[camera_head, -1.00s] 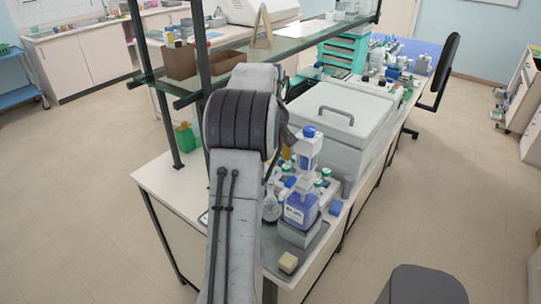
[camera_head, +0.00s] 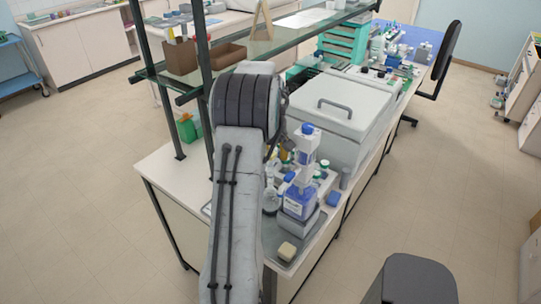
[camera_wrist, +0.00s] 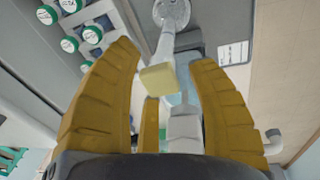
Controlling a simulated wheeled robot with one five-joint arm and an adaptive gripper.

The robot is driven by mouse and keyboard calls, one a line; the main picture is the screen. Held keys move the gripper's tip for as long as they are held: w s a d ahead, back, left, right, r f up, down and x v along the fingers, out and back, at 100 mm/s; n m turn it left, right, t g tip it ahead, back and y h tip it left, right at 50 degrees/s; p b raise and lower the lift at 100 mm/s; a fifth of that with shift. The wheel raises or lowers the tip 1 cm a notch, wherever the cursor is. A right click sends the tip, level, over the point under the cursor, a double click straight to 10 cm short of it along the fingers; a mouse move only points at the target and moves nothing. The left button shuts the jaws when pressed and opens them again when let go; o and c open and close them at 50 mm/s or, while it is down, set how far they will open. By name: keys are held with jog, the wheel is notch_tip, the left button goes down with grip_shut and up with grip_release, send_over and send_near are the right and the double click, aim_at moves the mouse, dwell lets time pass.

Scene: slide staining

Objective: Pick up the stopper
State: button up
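My gripper (camera_wrist: 165,57) is open in the wrist view, its yellow fingers spread wide with nothing held. A pale yellow block (camera_wrist: 158,77) shows between the fingers, apart from them, in front of a clear rod-like piece with a round end (camera_wrist: 172,12). I cannot tell for certain which piece is the stopper. In the head view my arm hides most of my gripper.
Several green-and-white-capped bottles (camera_wrist: 69,44) stand close at the upper left of the wrist view. A large grey lidded box (camera_head: 340,125) stands behind the bottles. A glass shelf (camera_head: 270,45) on dark posts crosses above the bench. The floor at right is mostly clear.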

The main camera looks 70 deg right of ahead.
jog(key=c, duration=0.6)
jog(key=shift+o, duration=0.2)
